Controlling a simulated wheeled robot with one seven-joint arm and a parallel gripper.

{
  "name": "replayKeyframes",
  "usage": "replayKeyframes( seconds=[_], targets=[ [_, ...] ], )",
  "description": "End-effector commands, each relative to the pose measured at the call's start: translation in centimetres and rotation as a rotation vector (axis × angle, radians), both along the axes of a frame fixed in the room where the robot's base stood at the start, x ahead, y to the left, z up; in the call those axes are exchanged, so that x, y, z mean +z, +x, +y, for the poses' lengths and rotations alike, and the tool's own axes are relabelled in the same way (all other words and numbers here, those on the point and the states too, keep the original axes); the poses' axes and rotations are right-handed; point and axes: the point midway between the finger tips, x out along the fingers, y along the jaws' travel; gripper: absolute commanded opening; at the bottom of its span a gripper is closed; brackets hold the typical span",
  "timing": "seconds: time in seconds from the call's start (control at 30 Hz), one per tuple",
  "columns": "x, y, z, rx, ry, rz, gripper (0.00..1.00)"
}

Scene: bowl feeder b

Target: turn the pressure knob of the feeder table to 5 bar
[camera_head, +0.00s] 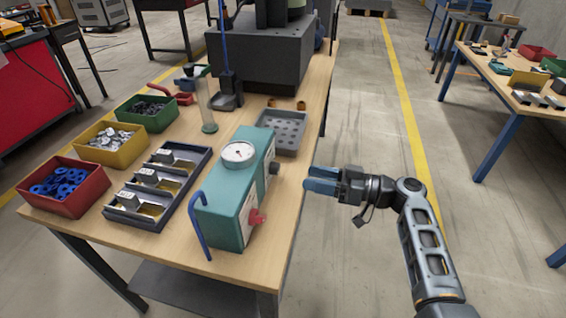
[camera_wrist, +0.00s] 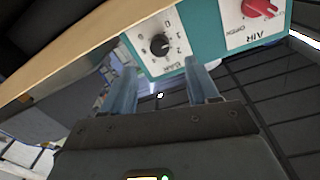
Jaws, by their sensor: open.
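The teal feeder box (camera_head: 223,205) stands near the front right edge of the wooden table, with a round white gauge (camera_head: 239,153) on top. Its black pressure knob (camera_head: 274,167) is on the side facing my gripper. In the wrist view the knob (camera_wrist: 159,45) sits on a white BAR scale with numbers around it. Its exact setting is too small to read. A red knob (camera_head: 257,217) marked AIR shows beside it in the wrist view (camera_wrist: 259,8). My gripper (camera_head: 308,186) is open and empty, right of the box, with its fingers (camera_wrist: 163,88) pointing at the pressure knob, apart from it.
A blue hose (camera_head: 201,226) stands at the box's front corner. A grey tray (camera_head: 281,132) lies behind the box. A dark rack (camera_head: 157,188) and red (camera_head: 66,187), yellow (camera_head: 111,144) and green (camera_head: 146,112) bins are to the left.

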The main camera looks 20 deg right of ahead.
Motion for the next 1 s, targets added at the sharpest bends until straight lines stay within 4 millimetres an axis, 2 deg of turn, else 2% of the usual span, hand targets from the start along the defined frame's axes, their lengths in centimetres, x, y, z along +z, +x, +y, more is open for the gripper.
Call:
replayKeyframes(
  seconds=[0.17,0.6,1.0],
  targets=[
    [0.5,0.9,0.9,0.009,0.004,-0.011,0.59],
    [0.4,4.6,5.6,0.007,0.003,-0.009,0.59],
    [0.3,5.0,6.0,0.004,0.003,-0.009,0.58]
  ],
)
